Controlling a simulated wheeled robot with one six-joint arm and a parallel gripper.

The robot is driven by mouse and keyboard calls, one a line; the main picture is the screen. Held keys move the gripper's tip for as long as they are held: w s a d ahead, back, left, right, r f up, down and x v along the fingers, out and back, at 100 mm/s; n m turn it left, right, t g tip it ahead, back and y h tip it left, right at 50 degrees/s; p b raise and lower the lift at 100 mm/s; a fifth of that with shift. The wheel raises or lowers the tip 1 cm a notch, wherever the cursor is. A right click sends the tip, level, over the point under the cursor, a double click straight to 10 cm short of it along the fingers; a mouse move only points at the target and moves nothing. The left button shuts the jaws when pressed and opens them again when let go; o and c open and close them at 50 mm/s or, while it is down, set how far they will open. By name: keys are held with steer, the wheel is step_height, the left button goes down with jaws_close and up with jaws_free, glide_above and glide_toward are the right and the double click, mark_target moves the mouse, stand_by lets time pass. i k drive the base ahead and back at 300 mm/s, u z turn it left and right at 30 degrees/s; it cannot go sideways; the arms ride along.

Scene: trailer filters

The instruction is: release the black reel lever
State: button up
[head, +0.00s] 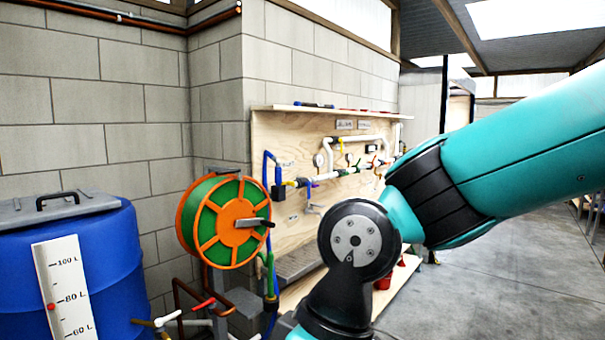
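The reel (238,238) has an orange spoked frame with green hose wound inside it. It is mounted by the block wall, left of the picture's middle. A dark lever (254,222) sticks out to the right from the reel's hub, roughly level. I cannot tell from this view whether it is latched. My teal and black arm crosses the right side and runs down past the bottom edge. My gripper is not in view, so its place relative to the lever is hidden.
A blue barrel (105,262) with a grey lid and a white level scale stands at the left. Several pipes and valves cover the plywood panel (275,150) behind the reel. Small-handled taps (203,304) stand low below the reel. Open concrete floor (500,290) lies at the right.

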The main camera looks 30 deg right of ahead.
mark_target(229, 172)
steer(key=z, duration=1.2)
steer(key=i, duration=0.9)
steer(key=u, duration=0.85)
steer(key=i, duration=0.6)
steer(key=u, duration=0.45)
